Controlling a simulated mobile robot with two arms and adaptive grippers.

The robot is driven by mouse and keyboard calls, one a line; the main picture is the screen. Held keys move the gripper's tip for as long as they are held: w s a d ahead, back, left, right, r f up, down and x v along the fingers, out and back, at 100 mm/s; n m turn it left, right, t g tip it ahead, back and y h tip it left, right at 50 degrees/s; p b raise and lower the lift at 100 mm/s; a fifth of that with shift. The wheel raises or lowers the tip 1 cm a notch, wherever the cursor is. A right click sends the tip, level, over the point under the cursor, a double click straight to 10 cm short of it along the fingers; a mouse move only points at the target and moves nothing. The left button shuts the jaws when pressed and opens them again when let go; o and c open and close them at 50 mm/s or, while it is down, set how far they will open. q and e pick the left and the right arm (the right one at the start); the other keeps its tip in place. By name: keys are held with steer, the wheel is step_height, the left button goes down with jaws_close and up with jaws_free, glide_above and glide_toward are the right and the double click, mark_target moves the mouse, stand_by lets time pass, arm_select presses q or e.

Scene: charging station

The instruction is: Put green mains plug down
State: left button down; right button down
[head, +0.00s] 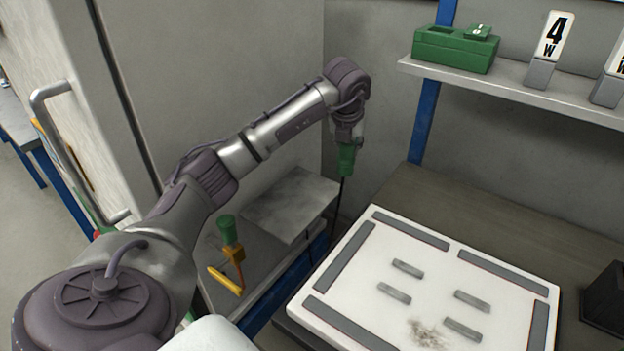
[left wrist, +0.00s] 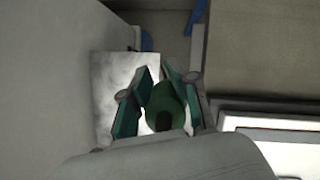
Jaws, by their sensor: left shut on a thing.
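The green mains plug (head: 347,162) hangs upright from my left gripper (head: 347,144), with a black cable (head: 338,200) running down from it. In the left wrist view the plug (left wrist: 166,104) sits between the two teal-padded fingers (left wrist: 161,100), which are shut on it. The gripper is near the back corner, above and behind a pale metal plate (head: 290,202); the plug is clear of any surface. My right gripper is not in view.
A white board (head: 435,275) with grey strips lies on the table to the right. A yellow holder with a green-topped piece (head: 228,229) stands at lower left. A shelf (head: 520,95) carries a green box (head: 455,48) and number signs. Walls close in the corner.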

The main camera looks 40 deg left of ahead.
arm_select(q)
steer(key=shift+s+a+f+p, duration=0.15)
steer(key=shift+s+a+f, duration=0.1)
steer(key=shift+a+f, duration=1.4)
steer(key=shift+s+a+f+p, duration=0.2)
steer(key=shift+a+f, duration=1.45)
steer(key=shift+a, duration=0.05)
steer(key=shift+s+a+f+p, duration=0.15)
steer(key=shift+s+a+f, duration=0.1)
steer(key=shift+a+f, duration=1.4)
steer(key=shift+f, duration=0.15)
steer(key=c, duration=0.9)
jaws_free()
steer(key=shift+o, duration=0.2)
